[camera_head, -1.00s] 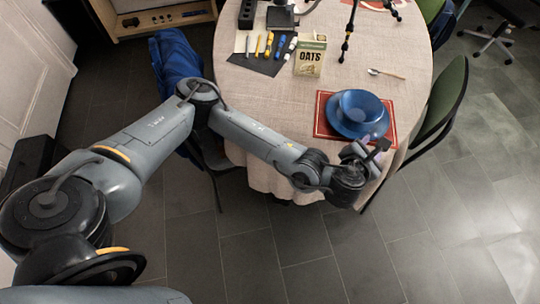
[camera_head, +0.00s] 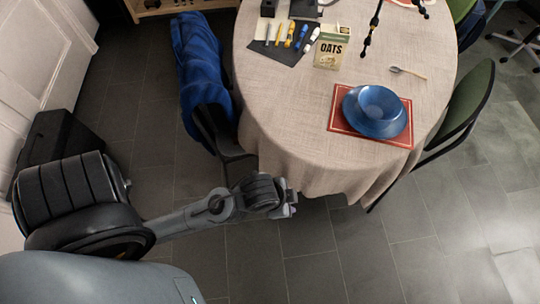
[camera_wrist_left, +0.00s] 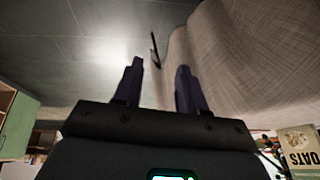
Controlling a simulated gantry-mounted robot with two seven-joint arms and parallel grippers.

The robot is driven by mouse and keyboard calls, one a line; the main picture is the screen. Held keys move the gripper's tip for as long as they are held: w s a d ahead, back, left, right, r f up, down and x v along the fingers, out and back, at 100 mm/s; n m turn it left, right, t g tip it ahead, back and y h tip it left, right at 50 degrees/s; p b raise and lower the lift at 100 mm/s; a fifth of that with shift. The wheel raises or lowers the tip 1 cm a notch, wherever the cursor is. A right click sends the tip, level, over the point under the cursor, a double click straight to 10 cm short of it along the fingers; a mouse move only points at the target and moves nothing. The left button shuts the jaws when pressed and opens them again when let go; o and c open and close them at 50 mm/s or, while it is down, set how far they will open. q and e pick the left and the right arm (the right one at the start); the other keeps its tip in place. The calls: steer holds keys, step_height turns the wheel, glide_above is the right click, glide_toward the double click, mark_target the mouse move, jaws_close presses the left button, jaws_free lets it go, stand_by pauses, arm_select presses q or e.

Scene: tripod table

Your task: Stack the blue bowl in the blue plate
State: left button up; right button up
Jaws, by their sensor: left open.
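The blue bowl (camera_head: 380,101) sits upright in the blue plate (camera_head: 351,109) on a red placemat near the right front of the table. The plate's rim shows around the bowl, mostly at the left and front. My left gripper (camera_head: 292,203) is off the table's front left edge, well apart from the bowl and plate. In the left wrist view its two dark fingers (camera_wrist_left: 157,78) stand apart with nothing between them. My right gripper does not show.
The round table has a beige cloth (camera_head: 290,120) hanging near my left gripper.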

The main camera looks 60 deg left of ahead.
arm_select(q)
steer(key=s+a+f+n+g, duration=0.1)
steer(key=s+a+f+n, duration=0.1)
steer(key=s+a+n, duration=0.2)
steer(key=shift+s+a+y, duration=0.4)
steer(key=shift+a, duration=0.05)
step_height(320, 180, up, 50)
steer(key=p, duration=5)
steer(key=shift+r, duration=0.25)
steer(key=shift+f, duration=0.15)
